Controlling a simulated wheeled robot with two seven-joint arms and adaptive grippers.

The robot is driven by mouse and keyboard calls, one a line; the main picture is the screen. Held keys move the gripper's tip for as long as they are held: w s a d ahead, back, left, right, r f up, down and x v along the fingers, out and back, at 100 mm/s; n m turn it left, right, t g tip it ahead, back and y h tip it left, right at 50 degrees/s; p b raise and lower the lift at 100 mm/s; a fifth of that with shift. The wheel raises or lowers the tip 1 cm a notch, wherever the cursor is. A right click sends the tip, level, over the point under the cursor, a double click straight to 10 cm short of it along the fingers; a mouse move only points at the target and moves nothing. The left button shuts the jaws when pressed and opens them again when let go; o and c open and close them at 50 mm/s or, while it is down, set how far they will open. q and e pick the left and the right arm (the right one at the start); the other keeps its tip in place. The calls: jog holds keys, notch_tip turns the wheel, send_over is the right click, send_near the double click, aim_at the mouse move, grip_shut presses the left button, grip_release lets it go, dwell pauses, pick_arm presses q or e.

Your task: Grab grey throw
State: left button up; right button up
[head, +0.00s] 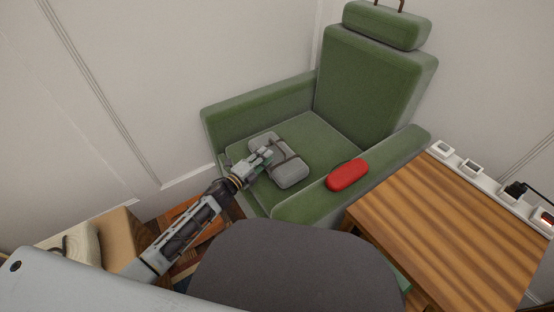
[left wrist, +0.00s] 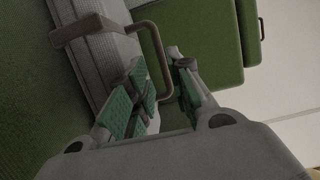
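The grey throw (head: 291,174) is a rolled grey bundle with brown straps and a handle. It lies on the seat of the green armchair (head: 320,136). My left gripper (head: 265,156) is at the near left side of the bundle. In the left wrist view the throw (left wrist: 112,48) is at the upper left, and its brown handle (left wrist: 158,52) reaches between my green-padded fingers (left wrist: 163,85). The fingers stand apart, with a gap at the handle; firm contact does not show. My right gripper is not in view.
A red case (head: 347,175) lies on the chair's near armrest. A striped wooden table (head: 450,225) with a white power strip (head: 471,167) stands at the right. A tan box-like piece (head: 122,238) is at the lower left. The wall is behind the chair.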

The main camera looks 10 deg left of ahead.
aim_at(275, 155)
pick_arm(q)
jog(key=shift+w+d, duration=0.15)
jog(key=shift+w, duration=0.25)
jog(key=shift+w+d, duration=0.1)
jog(key=shift+w+d+b, duration=0.25)
jog(key=shift+w+b, duration=0.1)
jog(key=shift+b, duration=0.05)
jog(key=shift+b+x, duration=0.6)
jog(key=shift+x, duration=1.45)
jog(key=shift+d+r, duration=0.1)
jog(key=shift+c, duration=0.4)
